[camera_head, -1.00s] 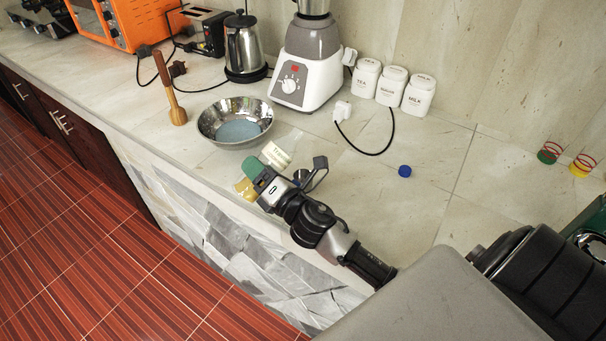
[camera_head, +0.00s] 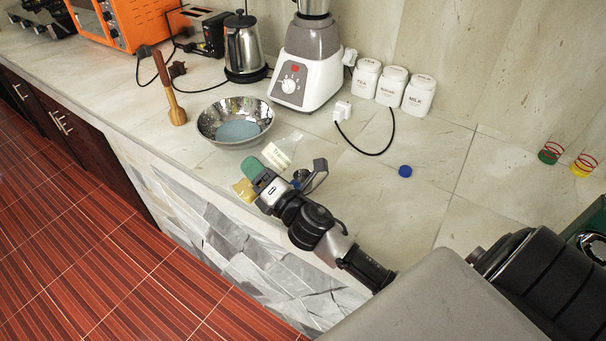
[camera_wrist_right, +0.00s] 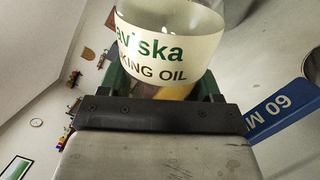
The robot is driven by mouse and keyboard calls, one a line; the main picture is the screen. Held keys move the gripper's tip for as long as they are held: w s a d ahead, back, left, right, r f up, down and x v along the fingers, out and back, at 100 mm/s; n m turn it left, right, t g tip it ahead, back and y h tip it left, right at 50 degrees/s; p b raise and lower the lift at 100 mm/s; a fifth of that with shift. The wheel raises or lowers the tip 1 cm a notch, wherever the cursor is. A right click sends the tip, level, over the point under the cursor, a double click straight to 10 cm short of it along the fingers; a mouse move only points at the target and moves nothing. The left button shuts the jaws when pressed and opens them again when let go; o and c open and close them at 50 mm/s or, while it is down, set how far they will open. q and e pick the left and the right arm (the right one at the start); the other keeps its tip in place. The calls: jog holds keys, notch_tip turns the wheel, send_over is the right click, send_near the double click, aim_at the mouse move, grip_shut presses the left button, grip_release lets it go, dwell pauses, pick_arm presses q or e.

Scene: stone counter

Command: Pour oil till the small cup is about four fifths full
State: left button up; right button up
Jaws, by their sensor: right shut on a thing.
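My right gripper (camera_head: 262,180) is shut on a clear oil bottle (camera_head: 277,155) near the counter's front edge. The bottle is tilted, with its neck towards the upper right and yellow oil low in it. In the right wrist view, the cooking oil label (camera_wrist_right: 165,50) fills the top, above my gripper (camera_wrist_right: 160,100). A small metal cup (camera_head: 302,174) is partly hidden behind my right gripper. A blue handle marked 60 ML (camera_wrist_right: 283,112) shows beside the bottle in the right wrist view. The cup's fill level and any oil stream cannot be made out. My left gripper is out of view.
A steel bowl (camera_head: 235,122) with something blue inside stands behind the bottle. A blue cap (camera_head: 405,171) lies to the right. A wooden masher (camera_head: 168,90), kettle (camera_head: 243,50), blender (camera_head: 307,65) and white canisters (camera_head: 391,86) stand further back. The counter around the cap is clear.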

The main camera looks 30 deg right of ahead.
jog(key=shift+a+f+m+b, duration=0.25)
jog(key=shift+m+b, duration=0.25)
jog(key=shift+m, duration=0.2)
jog(key=shift+a+f+m+b, duration=0.1)
jog(key=shift+f+m+b, duration=0.1)
jog(key=shift+m+b, duration=0.4)
dwell(2.0)
jog(key=shift+a+r+m+h+p, duration=0.1)
jog(key=shift+r+m+h+p, duration=0.3)
jog(key=shift+m, duration=0.6)
dwell(1.5)
jog(key=shift+r+m+t+h, duration=0.25)
jog(key=shift+m+t+h, duration=0.05)
jog(key=shift+m, duration=0.6)
dwell(1.3)
